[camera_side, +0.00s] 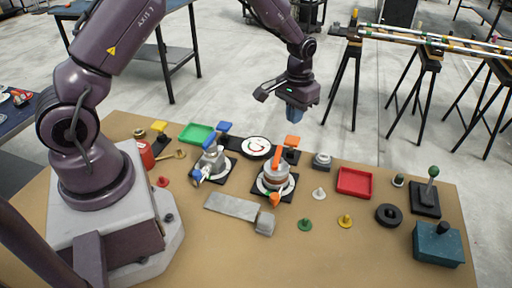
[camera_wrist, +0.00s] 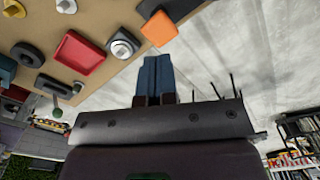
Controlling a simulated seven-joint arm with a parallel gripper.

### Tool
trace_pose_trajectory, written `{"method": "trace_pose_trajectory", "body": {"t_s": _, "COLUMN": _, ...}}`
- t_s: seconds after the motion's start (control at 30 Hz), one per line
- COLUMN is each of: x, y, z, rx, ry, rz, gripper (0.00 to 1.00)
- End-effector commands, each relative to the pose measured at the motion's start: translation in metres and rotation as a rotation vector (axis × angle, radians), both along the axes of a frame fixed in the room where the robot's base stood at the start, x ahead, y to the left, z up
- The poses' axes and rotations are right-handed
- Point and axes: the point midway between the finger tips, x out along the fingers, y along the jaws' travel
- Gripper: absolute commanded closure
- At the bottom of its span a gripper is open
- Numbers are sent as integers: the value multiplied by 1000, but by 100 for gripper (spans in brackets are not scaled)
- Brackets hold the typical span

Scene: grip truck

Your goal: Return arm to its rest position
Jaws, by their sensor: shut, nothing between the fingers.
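My gripper (camera_side: 294,113) hangs from my purple arm above the far edge of the table, clear of everything on it. Its blue fingers point down in the side view. In the wrist view my gripper's two blue fingers (camera_wrist: 158,72) lie side by side, closed together with nothing between them. The brown table (camera_side: 330,247) is below and shows at the upper left of the wrist view.
An orange square (camera_side: 293,142), a red tray (camera_side: 354,182) and a green tray (camera_side: 196,133) are on the table. A lever on a dark base (camera_side: 425,211) and a teal box (camera_side: 438,245) stand at the right. Beyond the far edge is open floor, with trestles (camera_side: 427,62) behind.

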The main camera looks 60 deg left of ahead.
Motion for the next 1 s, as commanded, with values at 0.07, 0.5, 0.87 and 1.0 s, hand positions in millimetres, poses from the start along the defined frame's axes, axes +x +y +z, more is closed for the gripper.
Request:
{"method": "trace_pose_trajectory", "body": {"t_s": 0.07, "x": 1, "y": 0, "z": 8, "rx": 1, "ry": -2, "rz": 0, "gripper": 100}}
{"method": "trace_pose_trajectory", "body": {"t_s": 0.5, "x": 0, "y": 0, "z": 16, "rx": 0, "ry": 0, "rz": -3, "gripper": 100}}
{"method": "trace_pose_trajectory", "body": {"t_s": 0.87, "x": -68, "y": -17, "z": 65, "rx": -10, "ry": 50, "rz": -78, "gripper": 100}}
{"method": "trace_pose_trajectory", "body": {"t_s": 1.0, "x": -102, "y": -29, "z": 109, "rx": -3, "ry": -4, "rz": -116, "gripper": 100}}
